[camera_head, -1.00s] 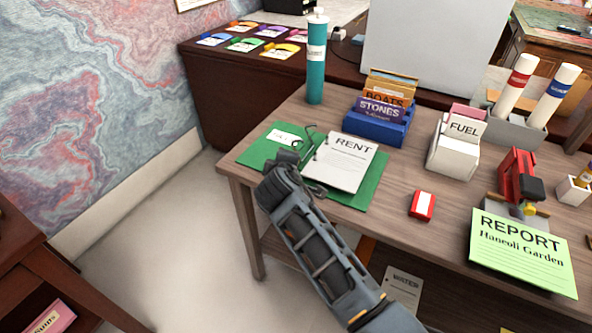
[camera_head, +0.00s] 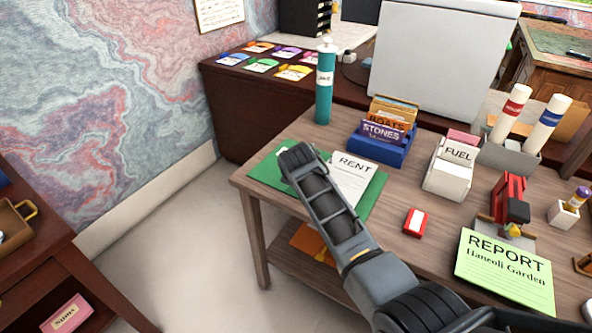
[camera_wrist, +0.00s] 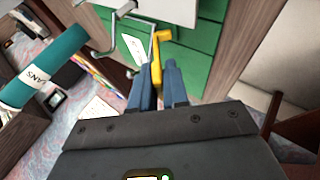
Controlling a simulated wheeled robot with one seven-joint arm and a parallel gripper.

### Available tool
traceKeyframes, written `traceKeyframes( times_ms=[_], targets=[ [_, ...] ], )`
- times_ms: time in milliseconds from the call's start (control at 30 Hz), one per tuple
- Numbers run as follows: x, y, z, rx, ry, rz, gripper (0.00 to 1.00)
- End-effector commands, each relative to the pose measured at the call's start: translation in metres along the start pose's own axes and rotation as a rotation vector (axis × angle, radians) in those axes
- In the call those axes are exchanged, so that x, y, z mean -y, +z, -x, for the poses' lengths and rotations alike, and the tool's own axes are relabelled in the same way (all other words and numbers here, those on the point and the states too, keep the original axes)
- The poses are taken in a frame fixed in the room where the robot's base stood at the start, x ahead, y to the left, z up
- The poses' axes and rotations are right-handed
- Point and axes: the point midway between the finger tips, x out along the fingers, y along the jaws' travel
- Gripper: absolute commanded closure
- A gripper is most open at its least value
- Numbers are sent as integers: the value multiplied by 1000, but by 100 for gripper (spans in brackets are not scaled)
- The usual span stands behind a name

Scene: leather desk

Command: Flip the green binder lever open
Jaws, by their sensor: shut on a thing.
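The green binder (camera_head: 372,200) lies open on the wooden desk, with a white RENT sheet (camera_head: 353,178) on its right side. My wrist and arm cover its middle in the head view, so the rings and fingertips are hidden there. In the wrist view, the binder's green cover (camera_wrist: 196,45) fills the upper middle, with a grey metal ring (camera_wrist: 120,8) above. A yellow lever (camera_wrist: 157,52) stands between the fingertips of my gripper (camera_wrist: 157,75). The gripper is shut on this lever. The exact lever angle is hard to tell.
A blue card holder (camera_head: 378,148), a white FUEL box (camera_head: 450,175) and a red-and-white box (camera_head: 415,223) stand to the right. Floor lies left of the desk.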

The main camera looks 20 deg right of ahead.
Motion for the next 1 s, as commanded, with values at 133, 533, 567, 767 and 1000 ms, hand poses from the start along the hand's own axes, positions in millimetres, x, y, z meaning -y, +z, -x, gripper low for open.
traceKeyframes(
  times_ms=[133,533,567,767,1000],
  targets=[
    [-2,1,0,0,3,-2,100],
    [-1,1,1,0,2,-1,79],
    [-1,1,2,0,2,0,79],
    [-1,0,21,-1,4,0,79],
    [-1,0,54,-2,4,0,79]
  ],
)
